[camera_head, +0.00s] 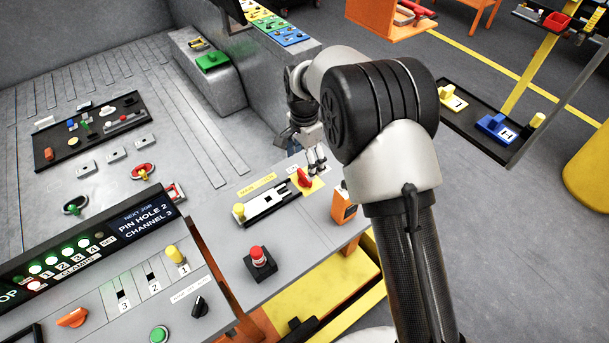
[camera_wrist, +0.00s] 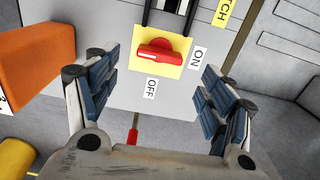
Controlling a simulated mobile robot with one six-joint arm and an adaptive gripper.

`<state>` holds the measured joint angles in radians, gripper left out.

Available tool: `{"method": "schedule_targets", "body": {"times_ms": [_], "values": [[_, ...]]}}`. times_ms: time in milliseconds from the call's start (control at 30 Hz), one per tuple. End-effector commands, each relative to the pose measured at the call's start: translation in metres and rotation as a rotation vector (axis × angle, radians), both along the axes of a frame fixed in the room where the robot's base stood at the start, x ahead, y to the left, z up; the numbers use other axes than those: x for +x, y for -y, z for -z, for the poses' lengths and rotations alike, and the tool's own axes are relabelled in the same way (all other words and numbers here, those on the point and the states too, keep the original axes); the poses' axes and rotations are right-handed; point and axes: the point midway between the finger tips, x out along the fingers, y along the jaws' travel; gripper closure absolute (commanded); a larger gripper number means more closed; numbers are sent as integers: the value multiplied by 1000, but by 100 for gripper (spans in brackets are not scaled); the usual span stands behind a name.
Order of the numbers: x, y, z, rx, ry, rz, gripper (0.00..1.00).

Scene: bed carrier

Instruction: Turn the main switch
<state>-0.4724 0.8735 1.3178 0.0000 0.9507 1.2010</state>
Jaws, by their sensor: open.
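The main switch is a red rotary handle (camera_wrist: 158,50) on a yellow plate (camera_wrist: 176,70). In the wrist view the handle lies roughly across the picture. A white ON label (camera_wrist: 198,57) is to its right and a white OFF label (camera_wrist: 151,88) is below it. In the head view the red handle (camera_head: 304,178) sits at the right end of the grey panel. My gripper (camera_head: 318,165) is just beside and above it. In the wrist view my gripper (camera_wrist: 153,95) is open, with its fingers on either side of the plate, apart from the handle. Nothing is between the fingers.
An orange block (camera_wrist: 32,60) stands left of the switch in the wrist view; it also shows right of the switch in the head view (camera_head: 343,207). A red emergency button (camera_head: 259,257) and a slotted plate with a yellow knob (camera_head: 239,211) are nearby on the panel.

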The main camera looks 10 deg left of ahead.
Motion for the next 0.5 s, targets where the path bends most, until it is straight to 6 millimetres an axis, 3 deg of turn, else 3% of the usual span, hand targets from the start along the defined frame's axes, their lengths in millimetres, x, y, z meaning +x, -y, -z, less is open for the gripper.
{"method": "schedule_targets", "body": {"times_ms": [33, 200, 500], "values": [[-1, 0, 14, -2, -3, 0, 25], [0, 0, 42, -1, -1, 0, 25], [0, 0, 61, 0, 0, -1, 25]]}}
